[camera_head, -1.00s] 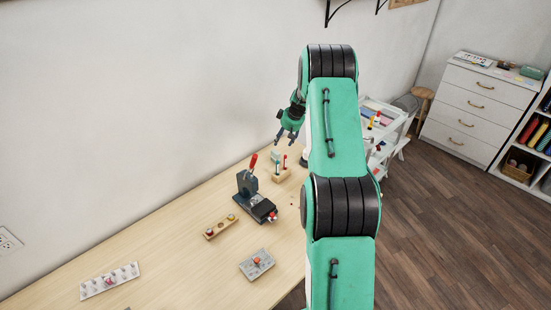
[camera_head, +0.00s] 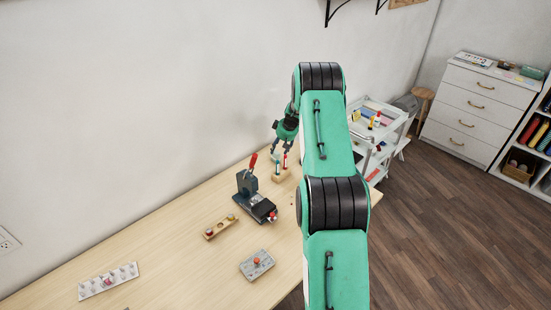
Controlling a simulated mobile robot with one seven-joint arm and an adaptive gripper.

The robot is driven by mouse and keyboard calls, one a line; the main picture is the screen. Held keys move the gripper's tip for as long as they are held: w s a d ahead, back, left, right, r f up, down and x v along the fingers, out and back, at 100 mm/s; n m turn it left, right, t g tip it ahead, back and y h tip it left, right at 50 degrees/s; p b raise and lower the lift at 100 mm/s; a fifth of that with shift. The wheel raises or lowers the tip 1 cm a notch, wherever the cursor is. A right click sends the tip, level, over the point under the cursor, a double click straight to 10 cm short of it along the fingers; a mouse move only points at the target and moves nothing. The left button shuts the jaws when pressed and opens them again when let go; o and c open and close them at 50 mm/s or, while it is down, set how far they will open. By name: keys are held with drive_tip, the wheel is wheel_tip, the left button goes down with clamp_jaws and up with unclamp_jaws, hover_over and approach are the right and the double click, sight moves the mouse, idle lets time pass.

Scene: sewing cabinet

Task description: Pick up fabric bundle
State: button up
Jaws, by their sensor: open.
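My gripper (camera_head: 279,152) is open, pointing down low over the back part of the wooden table (camera_head: 165,250). A small pale teal item (camera_head: 275,158), which may be the fabric bundle, is at its fingertips and mostly hidden by them. I cannot tell whether the fingers touch it. The item is behind a small wooden holder (camera_head: 281,176) with a teal-tipped and a red-tipped tool standing in it.
A dark press with a red lever (camera_head: 247,185) stands in front of the holder. A wooden strip (camera_head: 219,228), a grey plate (camera_head: 257,265) and a pale tray (camera_head: 108,281) lie nearer. A white cart (camera_head: 393,127) stands right of my arm. The wall is close on the left.

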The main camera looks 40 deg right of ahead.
sight(277, 152)
drive_tip(key=shift+b+x, duration=0.5)
drive_tip(key=shift+x, duration=2.15)
drive_tip(key=c, duration=1)
